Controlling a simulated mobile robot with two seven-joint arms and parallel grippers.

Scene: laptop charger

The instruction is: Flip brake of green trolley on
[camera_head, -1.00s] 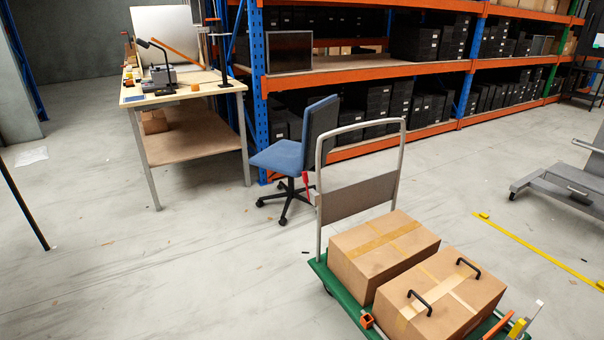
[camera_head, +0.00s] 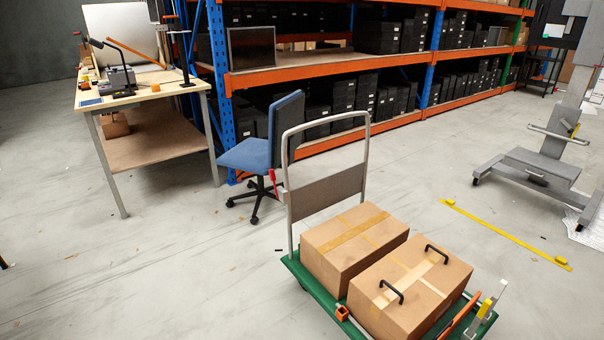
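The green trolley (camera_head: 312,284) stands at the lower middle of the head view, with a grey push handle (camera_head: 328,121) upright at its far left end. Two cardboard boxes rest on its deck: a plain one (camera_head: 330,262) and one with two black handles (camera_head: 385,318). A small red lever-like part (camera_head: 272,178) shows beside the left upright of the push handle; I cannot tell for sure whether it is the brake or which way it is set. A small orange part (camera_head: 342,313) sits at the deck's front edge. Neither of my grippers is in view.
A blue office chair (camera_head: 246,154) stands close behind the trolley handle. A workbench (camera_head: 145,95) and shelving (camera_head: 330,68) are behind. A grey wheeled frame (camera_head: 540,165) and yellow floor strip (camera_head: 510,234) are at right. The floor left of the trolley is clear.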

